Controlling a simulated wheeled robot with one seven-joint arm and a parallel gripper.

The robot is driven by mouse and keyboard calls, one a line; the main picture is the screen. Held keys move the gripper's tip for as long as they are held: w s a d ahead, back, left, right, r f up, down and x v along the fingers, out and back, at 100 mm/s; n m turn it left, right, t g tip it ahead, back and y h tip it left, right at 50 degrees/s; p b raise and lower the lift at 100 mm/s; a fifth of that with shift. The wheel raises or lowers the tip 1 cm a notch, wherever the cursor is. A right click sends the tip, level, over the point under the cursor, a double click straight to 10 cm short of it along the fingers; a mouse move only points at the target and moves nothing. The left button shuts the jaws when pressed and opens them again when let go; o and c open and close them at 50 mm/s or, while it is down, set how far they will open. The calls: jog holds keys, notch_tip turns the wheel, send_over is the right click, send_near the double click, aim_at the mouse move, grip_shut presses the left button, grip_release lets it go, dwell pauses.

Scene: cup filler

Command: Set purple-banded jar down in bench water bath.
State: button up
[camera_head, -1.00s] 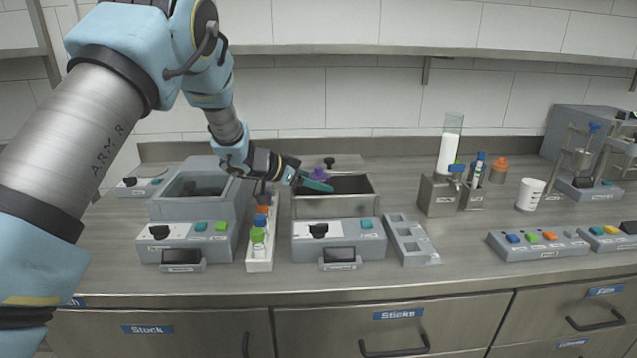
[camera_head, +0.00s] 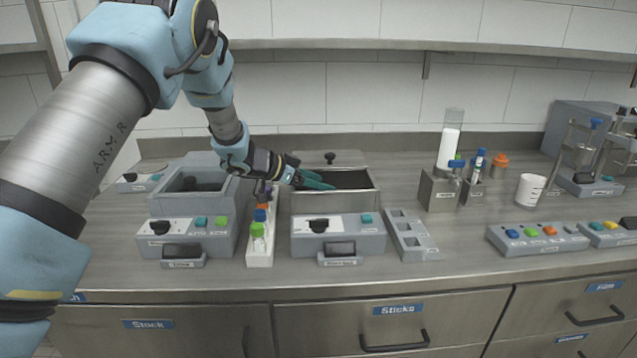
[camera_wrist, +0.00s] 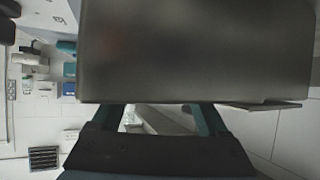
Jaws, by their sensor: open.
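My gripper (camera_head: 322,183) has teal fingers and reaches from the left into the steel open-topped bath (camera_head: 334,203) in the middle of the bench. Its fingers are apart, low at the left part of the opening. The purple-banded jar cannot be made out in either view now; the bath wall and the fingers may hide it. In the wrist view a large plain grey surface (camera_wrist: 195,50) fills the space ahead of the fingers, and I cannot tell what it is.
A grey basin unit (camera_head: 212,212) stands left. A narrow white rack (camera_head: 259,252) with coloured-capped vials stands between the units. An empty grey slotted holder (camera_head: 414,242) is to the right. A black-knobbed lid (camera_head: 330,158) lies behind the bath.

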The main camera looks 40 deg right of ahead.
jog(key=b+v, duration=0.2)
jog(key=v, duration=1)
jog(key=shift+r, duration=0.45)
jog(key=shift+a, duration=0.1)
